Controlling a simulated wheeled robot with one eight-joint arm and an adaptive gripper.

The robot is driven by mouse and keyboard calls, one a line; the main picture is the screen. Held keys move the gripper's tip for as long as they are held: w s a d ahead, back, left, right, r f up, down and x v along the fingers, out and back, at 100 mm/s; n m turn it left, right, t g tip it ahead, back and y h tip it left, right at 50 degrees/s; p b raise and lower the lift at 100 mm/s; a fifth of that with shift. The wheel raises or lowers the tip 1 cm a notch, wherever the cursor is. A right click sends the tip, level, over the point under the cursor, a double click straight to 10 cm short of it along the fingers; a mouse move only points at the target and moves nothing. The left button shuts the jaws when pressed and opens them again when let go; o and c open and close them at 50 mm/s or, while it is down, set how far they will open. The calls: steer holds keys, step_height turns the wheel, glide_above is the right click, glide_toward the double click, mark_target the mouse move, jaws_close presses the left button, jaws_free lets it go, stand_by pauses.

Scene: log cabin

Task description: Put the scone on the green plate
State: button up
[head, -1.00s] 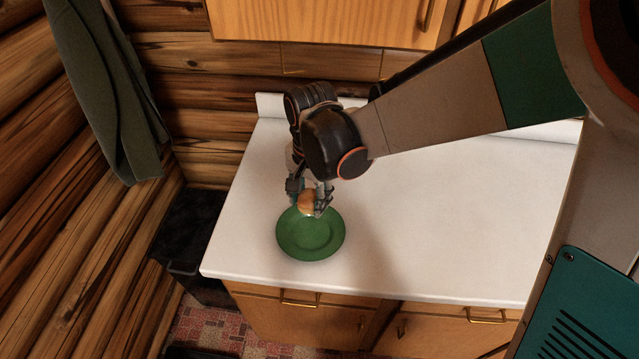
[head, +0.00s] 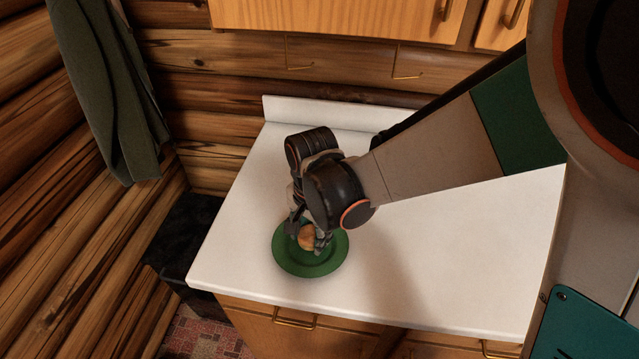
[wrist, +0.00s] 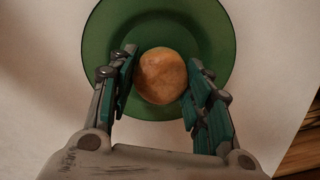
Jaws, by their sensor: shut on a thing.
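The scone (head: 307,238) is round and golden brown. It is between the fingers of my gripper (head: 308,236), which is shut on it. The green plate (head: 284,262) lies on the white counter, directly below the gripper. In the wrist view the scone (wrist: 161,76) appears over the middle and near part of the plate (wrist: 215,35), with my gripper's fingers (wrist: 160,85) on both sides of it. I cannot tell whether the scone's underside touches the plate. Part of the plate is hidden by the scone and fingers.
The white counter (head: 440,250) is clear to the right of the plate. Its left edge drops toward a dark bin (head: 190,235). A dark cloth (head: 105,90) hangs on the log wall at left. Wooden cabinets (head: 340,18) are above the counter's back.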

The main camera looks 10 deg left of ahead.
mark_target(312, 233)
steer(key=shift+f, duration=0.15)
steer(key=o, duration=1)
steer(key=r+p, duration=0.2)
steer(key=r, duration=0.2)
steer(key=r+p, duration=0.3)
steer(key=r, duration=0.1)
steer(key=r+p, duration=0.3)
steer(key=r, duration=0.1)
steer(key=shift+s+d+r, duration=0.2)
steer(key=shift+s, duration=0.05)
steer(key=shift+w, duration=0.15)
